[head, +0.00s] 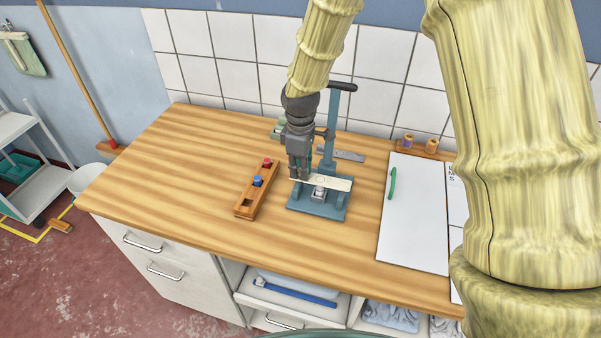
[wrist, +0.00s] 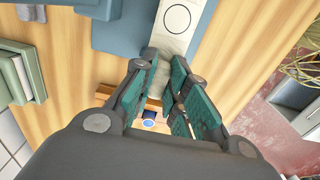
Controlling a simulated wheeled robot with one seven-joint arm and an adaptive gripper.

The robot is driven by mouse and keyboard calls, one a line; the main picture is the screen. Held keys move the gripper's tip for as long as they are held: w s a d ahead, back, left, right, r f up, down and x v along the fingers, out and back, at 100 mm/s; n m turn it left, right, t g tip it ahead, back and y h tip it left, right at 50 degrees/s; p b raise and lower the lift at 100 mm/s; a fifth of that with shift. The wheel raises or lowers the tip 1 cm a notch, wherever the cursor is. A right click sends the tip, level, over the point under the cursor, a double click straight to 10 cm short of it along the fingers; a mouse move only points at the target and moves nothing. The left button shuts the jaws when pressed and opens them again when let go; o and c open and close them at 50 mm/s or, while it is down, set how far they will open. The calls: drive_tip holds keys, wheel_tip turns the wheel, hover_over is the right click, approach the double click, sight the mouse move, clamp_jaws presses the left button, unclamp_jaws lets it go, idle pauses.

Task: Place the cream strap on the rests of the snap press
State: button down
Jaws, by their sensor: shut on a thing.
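The cream strap (head: 334,182) is a flat pale strip with a circle marked on it. The snap press (head: 305,206) is blue-grey, with a flat base and a tall post topped by a dark handle. My gripper (head: 299,176) points down at the left side of the press and is shut on the strap's left end. The strap reaches right across the press, above its base; I cannot tell whether it touches the rests. In the wrist view the strap (wrist: 183,8) runs up from my gripper (wrist: 170,85) over the blue press (wrist: 125,35).
A wooden block (head: 247,204) with red and blue pieces stands left of the press. A white sheet (head: 413,230) with a green pen (head: 392,184) lies to the right. A metal strip (head: 350,156) lies behind. The left of the worktop (head: 170,170) is clear.

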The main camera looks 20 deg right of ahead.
drive_tip(key=shift+f+p, duration=0.55)
drive_tip(key=shift+f, duration=0.8)
drive_tip(key=shift+f, duration=0.1)
drive_tip(key=c, duration=1.4)
unclamp_jaws()
drive_tip(key=shift+r+b, duration=2.05)
drive_tip(key=shift+r, duration=4.1)
